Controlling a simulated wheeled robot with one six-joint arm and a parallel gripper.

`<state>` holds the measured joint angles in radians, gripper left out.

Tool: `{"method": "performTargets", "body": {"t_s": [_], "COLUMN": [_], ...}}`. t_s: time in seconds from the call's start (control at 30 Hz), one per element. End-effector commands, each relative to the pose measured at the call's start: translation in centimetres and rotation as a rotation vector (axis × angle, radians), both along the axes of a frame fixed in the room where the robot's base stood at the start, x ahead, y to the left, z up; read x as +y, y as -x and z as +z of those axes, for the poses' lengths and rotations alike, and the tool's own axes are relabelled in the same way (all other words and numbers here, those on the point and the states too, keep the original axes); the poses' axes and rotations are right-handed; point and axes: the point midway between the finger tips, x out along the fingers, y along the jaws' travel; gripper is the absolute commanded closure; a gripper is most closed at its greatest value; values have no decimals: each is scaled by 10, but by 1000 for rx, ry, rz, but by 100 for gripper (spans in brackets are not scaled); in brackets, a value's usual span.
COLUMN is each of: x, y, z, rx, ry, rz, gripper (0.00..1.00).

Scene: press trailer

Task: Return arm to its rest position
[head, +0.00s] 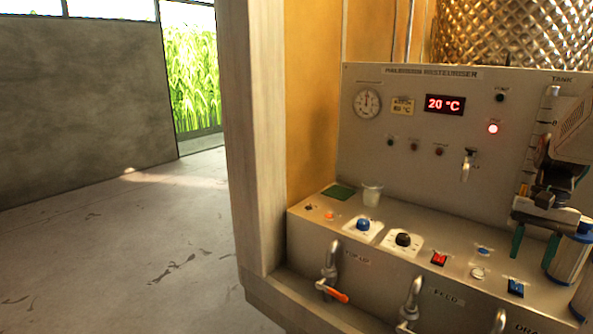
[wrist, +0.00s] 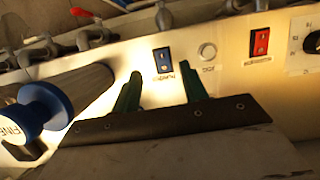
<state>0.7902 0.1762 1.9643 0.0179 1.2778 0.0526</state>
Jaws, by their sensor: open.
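My gripper (head: 533,246) is at the right of the head view, over the right part of the control panel's sloped ledge (head: 340,222). Its two green fingers point down and stand apart with nothing between them. I cannot tell how far the fingertips are from the panel. My arm comes in from the right edge and hides part of the panel.
A cylinder with a blue cap (head: 582,231) stands close right of my gripper. Taps line the front. Open floor (head: 130,240) lies left.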

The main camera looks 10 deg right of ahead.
Motion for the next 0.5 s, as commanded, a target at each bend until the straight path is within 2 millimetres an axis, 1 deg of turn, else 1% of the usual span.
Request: {"method": "performTargets", "body": {"t_s": [0.03,0.07,0.17,0.2,0.27,0.3,0.37,0.4,0.47,0.5], "x": [11,20,58,76,105,124,152,170,195,211], "y": [9,13,20,24,30,35,44,51,62,70], "z": [-2,-1,10,15,22,27,33,36,40,42], "rx": [7,6,-9,-17,-35,-49,-70,-87,-114,-133], "ry": [-7,-7,8,17,32,42,59,70,86,96], "rz": [9,22,91,127,187,228,293,338,404,449], "gripper": [56,56,56,56,56,56,56,56,56,56]}}
